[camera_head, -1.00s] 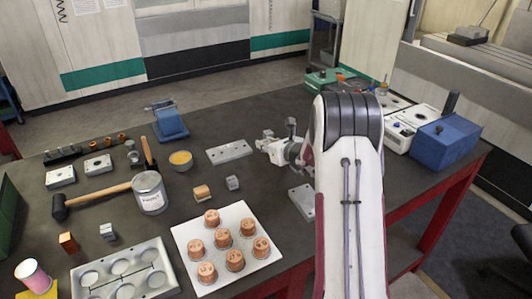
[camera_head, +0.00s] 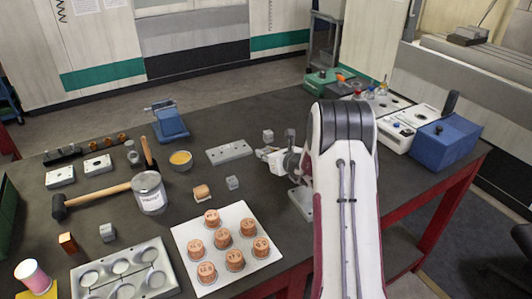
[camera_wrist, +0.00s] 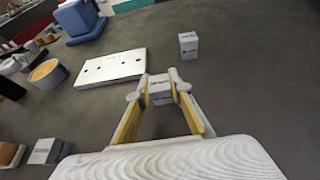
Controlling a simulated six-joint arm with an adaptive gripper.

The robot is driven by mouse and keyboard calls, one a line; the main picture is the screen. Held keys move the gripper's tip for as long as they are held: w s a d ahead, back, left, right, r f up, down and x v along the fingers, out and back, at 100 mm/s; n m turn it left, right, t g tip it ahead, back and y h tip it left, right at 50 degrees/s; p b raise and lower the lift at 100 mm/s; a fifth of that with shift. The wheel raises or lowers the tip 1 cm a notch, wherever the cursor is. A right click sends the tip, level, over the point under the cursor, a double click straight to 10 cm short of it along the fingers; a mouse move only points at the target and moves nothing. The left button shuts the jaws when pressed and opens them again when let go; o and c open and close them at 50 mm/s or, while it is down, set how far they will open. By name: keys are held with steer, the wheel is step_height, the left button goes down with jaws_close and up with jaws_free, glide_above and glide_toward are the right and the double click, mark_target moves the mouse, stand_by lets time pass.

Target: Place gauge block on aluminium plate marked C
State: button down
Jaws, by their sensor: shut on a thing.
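My gripper (camera_wrist: 160,84) is shut on a small grey gauge block (camera_wrist: 161,93) with dark lettering, held between the fingertips. In the head view my gripper (camera_head: 264,154) is just right of a silver plate with holes (camera_head: 229,152); this plate also lies left of the fingers in the wrist view (camera_wrist: 110,68). Another plate (camera_head: 303,203) is partly hidden by my arm. I cannot read a C on any plate. The block's height above the table is unclear.
A similar grey block (camera_head: 267,136) stands beyond my gripper, also in the wrist view (camera_wrist: 188,43). Another grey block (camera_head: 232,183) sits beside a copper-coloured block (camera_head: 202,193). A yellow-filled bowl (camera_head: 181,160) and blue vise (camera_head: 170,124) are left. Table right of the fingers is clear.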

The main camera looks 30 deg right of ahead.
steer(key=shift+f, duration=0.1)
steer(key=c, duration=1.8)
jaws_free()
steer(key=shift+v, duration=6.05)
